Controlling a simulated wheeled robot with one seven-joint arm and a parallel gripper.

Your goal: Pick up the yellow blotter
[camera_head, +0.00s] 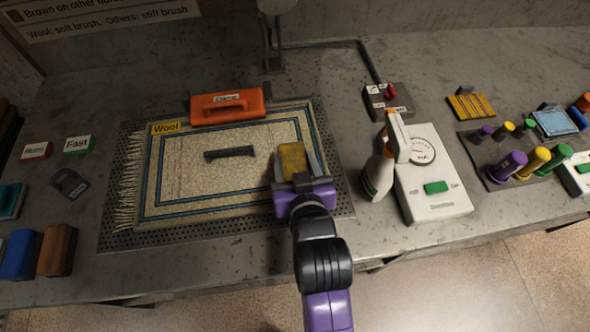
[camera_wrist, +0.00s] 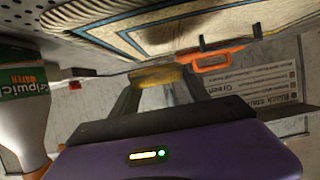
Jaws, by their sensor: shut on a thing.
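The yellow blotter (camera_head: 292,158) is a small yellow block held between the fingers of my purple gripper (camera_head: 296,164), over the right part of the rug. In the wrist view the yellow blotter (camera_wrist: 155,76) sits between the tips of my gripper (camera_wrist: 155,82), which is shut on it. The wrist view is steeply tilted, and I cannot tell whether the blotter touches the rug.
The rug (camera_head: 180,190) with a "Wool" tag lies on a perforated mat (camera_head: 112,225). An orange clamp (camera_head: 227,106) sits on its far edge. A spray bottle (camera_head: 380,165) and a white gauge box (camera_head: 430,190) stand close to the right. A yellow ridged pad (camera_head: 470,106) lies further right.

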